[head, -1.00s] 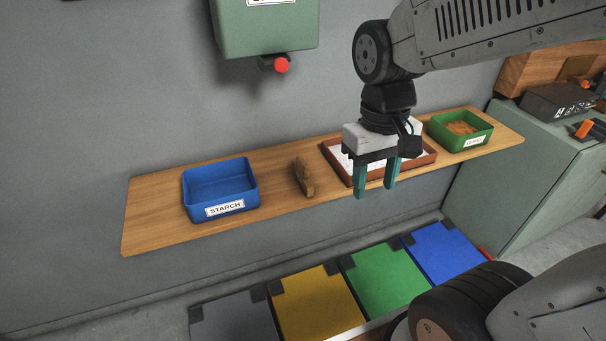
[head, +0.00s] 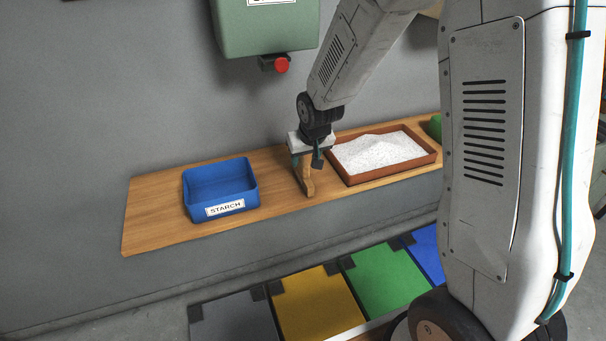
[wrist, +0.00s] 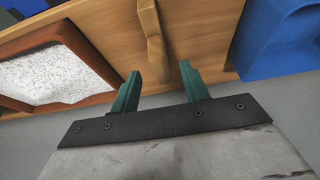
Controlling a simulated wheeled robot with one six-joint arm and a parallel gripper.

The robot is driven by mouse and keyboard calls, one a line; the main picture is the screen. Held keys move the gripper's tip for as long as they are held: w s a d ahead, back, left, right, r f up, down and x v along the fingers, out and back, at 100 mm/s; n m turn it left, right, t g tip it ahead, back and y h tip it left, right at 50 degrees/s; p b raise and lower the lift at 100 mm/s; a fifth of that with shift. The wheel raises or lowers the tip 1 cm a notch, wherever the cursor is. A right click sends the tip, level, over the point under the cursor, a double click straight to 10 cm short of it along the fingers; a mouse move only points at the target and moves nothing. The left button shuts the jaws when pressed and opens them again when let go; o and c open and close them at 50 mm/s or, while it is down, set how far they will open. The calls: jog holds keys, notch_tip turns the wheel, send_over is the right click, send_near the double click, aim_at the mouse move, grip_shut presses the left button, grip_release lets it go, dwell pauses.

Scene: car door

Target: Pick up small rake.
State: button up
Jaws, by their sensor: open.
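The small rake is a brown wooden piece (head: 308,186) on the wooden shelf, between the blue bin and the tray of white powder. In the wrist view the wooden piece (wrist: 152,40) runs up from between my fingertips. My gripper (head: 306,172) is over it in the head view and hides its upper part. In the wrist view my gripper (wrist: 160,77) is open, with one green finger on each side of the near end of the piece. I cannot tell whether the fingers touch it. Its raking end is not clear.
The blue bin (head: 222,207) labelled STARCH stands left on the shelf (head: 150,215). The brown tray (head: 390,178) of white powder is close on the right, with a green bin (head: 435,126) partly hidden behind my arm. A green wall box (head: 265,25) hangs above.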

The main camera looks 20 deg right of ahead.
jog(key=x, duration=0.6)
jog(key=shift+f, duration=0.45)
grip_shut()
